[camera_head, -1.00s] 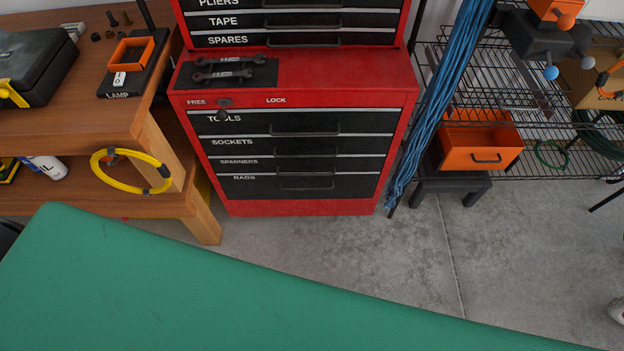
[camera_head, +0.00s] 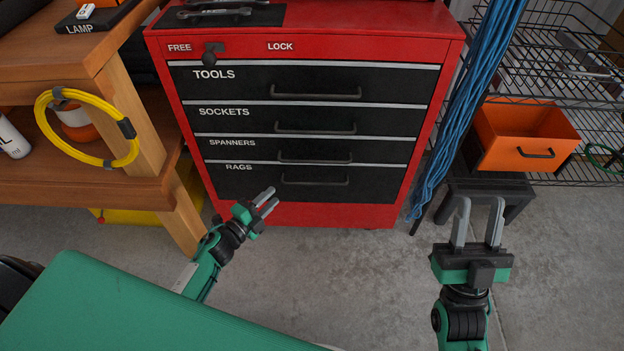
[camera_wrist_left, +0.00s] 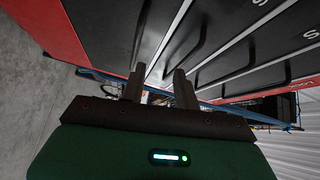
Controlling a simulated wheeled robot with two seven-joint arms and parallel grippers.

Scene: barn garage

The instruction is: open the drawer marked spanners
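The red tool cabinet (camera_head: 420,110) has several black drawers, all closed. The drawer marked SPANNERS (camera_head: 265,150) is third from the top, between SOCKETS and RAGS, with a dark bar handle (camera_head: 315,158). A dark lock knob (camera_head: 211,54) sits beside the word FREE. My left gripper (camera_head: 271,198) is open and empty, in front of the cabinet's lower part, below the RAGS handle. In the left wrist view its fingers (camera_wrist_left: 158,86) stand apart before the black drawer fronts and handles. My right gripper (camera_head: 478,222) is open and empty, right of the cabinet.
A wooden bench (camera_head: 60,55) with a yellow hose coil (camera_head: 75,150) stands at the left. Blue hanging cables (camera_head: 465,105), a wire rack (camera_head: 570,70), an orange bin (camera_head: 525,140) and a dark stool (camera_head: 490,187) are at the right. Concrete floor is clear before the cabinet.

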